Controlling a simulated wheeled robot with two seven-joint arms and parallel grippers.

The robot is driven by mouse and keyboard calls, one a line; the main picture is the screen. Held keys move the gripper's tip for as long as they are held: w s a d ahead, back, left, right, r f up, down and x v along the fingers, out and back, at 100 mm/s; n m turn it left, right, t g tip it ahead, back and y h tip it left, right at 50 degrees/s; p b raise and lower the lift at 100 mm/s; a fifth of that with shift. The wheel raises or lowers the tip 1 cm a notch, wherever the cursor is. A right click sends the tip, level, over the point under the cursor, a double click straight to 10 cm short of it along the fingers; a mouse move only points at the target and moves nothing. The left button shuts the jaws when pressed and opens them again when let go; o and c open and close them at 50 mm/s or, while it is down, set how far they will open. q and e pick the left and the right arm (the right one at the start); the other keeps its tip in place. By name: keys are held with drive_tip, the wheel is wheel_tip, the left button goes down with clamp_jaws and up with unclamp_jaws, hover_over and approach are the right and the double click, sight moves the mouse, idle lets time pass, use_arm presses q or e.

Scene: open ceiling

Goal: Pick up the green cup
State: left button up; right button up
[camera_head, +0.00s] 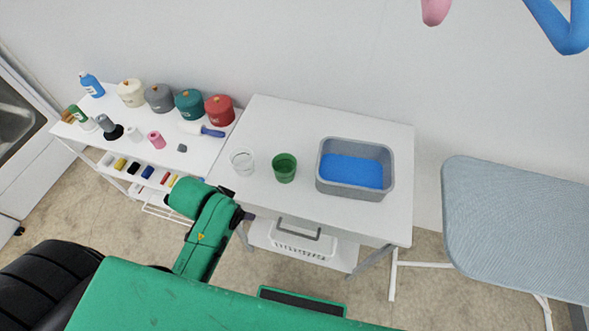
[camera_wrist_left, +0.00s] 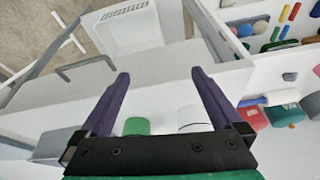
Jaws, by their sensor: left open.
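The green cup (camera_head: 284,168) stands upright on the white table (camera_head: 262,120), between a clear cup and a grey tub. In the left wrist view the green cup (camera_wrist_left: 137,126) shows at the bottom, partly hidden behind the gripper body. My left gripper (camera_wrist_left: 160,75) has its two purple fingers wide apart with nothing between them. In the head view my green left arm ends at the table's front left edge, left of and nearer than the green cup; its fingers are mostly hidden there. My right gripper is not in view.
The clear cup (camera_head: 242,161) stands just left of the green cup. The grey tub (camera_head: 388,172) with a blue inside stands to its right. A white shelf (camera_head: 190,163) with pots and bottles is at left, an ironing board (camera_head: 510,215) at right. The table's back is clear.

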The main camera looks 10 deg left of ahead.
use_arm(q)
drive_tip(key=w+d+r+m+t+h, duration=0.1)
drive_tip(key=w+d+r, duration=0.2)
drive_tip(key=w+d+r+m+t+h, duration=0.1)
drive_tip(key=w+d+r+m, duration=0.1)
drive_tip(key=w+d+r, duration=0.1)
drive_tip(key=shift+w+d, duration=0.15)
drive_tip(key=shift+d, duration=0.3)
drive_tip(key=w+d+r+m+h, duration=0.3)
drive_tip(key=w+d+r+m, duration=0.1)
drive_tip(key=d, duration=0.2)
drive_tip(key=g, duration=0.1)
approach(290, 167)
drive_tip(key=shift+y, duration=0.3)
drive_tip(key=x, duration=0.2)
drive_tip(key=d+p+x, duration=0.1)
drive_tip(key=x, duration=0.5)
drive_tip(key=shift+s+d+r+p, duration=0.15)
drive_tip(key=shift+d+p, duration=0.15)
drive_tip(key=shift+d, duration=0.05)
drive_tip(key=shift+s, duration=0.1)
drive_tip(key=c, duration=1.1)
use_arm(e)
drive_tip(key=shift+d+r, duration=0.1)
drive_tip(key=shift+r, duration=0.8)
use_arm(q)
drive_tip(key=shift+r, duration=0.15)
